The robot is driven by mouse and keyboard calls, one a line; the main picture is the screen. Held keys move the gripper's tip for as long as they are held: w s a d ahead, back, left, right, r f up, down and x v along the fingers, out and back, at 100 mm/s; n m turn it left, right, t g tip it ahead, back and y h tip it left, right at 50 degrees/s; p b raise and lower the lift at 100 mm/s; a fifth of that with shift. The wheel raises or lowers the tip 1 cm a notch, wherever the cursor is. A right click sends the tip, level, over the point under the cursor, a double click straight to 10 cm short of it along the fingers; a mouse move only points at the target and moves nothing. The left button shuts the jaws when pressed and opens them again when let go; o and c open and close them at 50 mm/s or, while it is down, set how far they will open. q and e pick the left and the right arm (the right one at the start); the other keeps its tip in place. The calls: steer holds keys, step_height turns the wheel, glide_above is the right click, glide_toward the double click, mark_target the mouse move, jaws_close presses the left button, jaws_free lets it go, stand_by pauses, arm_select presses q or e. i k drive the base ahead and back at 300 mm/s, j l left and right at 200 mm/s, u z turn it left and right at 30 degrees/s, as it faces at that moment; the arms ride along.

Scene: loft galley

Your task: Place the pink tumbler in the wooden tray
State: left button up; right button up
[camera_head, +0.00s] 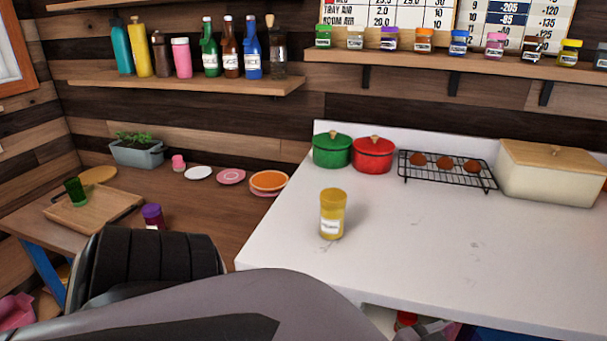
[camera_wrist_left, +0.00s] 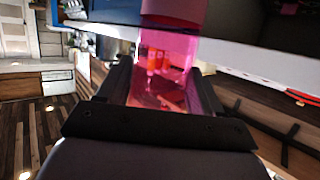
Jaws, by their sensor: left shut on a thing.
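The translucent pink tumbler (camera_wrist_left: 150,95) is between the two dark fingers of my left gripper (camera_wrist_left: 160,78) in the left wrist view. The gripper is shut on it. A more solid pink part shows beyond it at the top edge; I cannot tell whether it belongs to the tumbler. The wooden tray (camera_head: 108,214) lies on the brown wooden counter at the left in the head view. A green tumbler (camera_head: 76,190) stands in it. My left arm crosses the foreground of the head view, and its fingers are not visible there. My right gripper is not in view.
A purple-lidded jar (camera_head: 153,215) stands right of the tray, close to my arm. A planter (camera_head: 138,153), small plates (camera_head: 231,176) and a pink item (camera_head: 178,162) are behind. A yellow jar (camera_head: 333,215) stands on the white counter (camera_head: 430,270), which has clear room at front.

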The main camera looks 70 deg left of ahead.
mark_target(111, 215)
steer(key=k+j+u, duration=0.1)
steer(key=j, duration=0.25)
steer(key=k+j+u, duration=0.1)
steer(key=k+j, duration=0.2)
steer(key=k+j+u, duration=0.1)
steer(key=j, duration=0.3)
steer(key=k+j+u, duration=0.1)
steer(key=k+j, duration=0.15)
steer(key=k+j+u, duration=0.15)
steer(key=j, duration=0.35)
steer(key=k+j+u, duration=0.1)
steer(key=j, duration=0.3)
steer(key=k+j+u, duration=0.1)
steer(key=j, duration=0.3)
steer(key=k+j+u, duration=0.1)
steer(key=j, duration=0.3)
steer(key=i+j+u, duration=0.1)
steer(key=j, duration=0.3)
steer(key=i+j, duration=0.1)
steer(key=j, duration=0.3)
steer(key=j+u, duration=0.15)
steer(key=j, duration=0.2)
steer(key=i, duration=0.05)
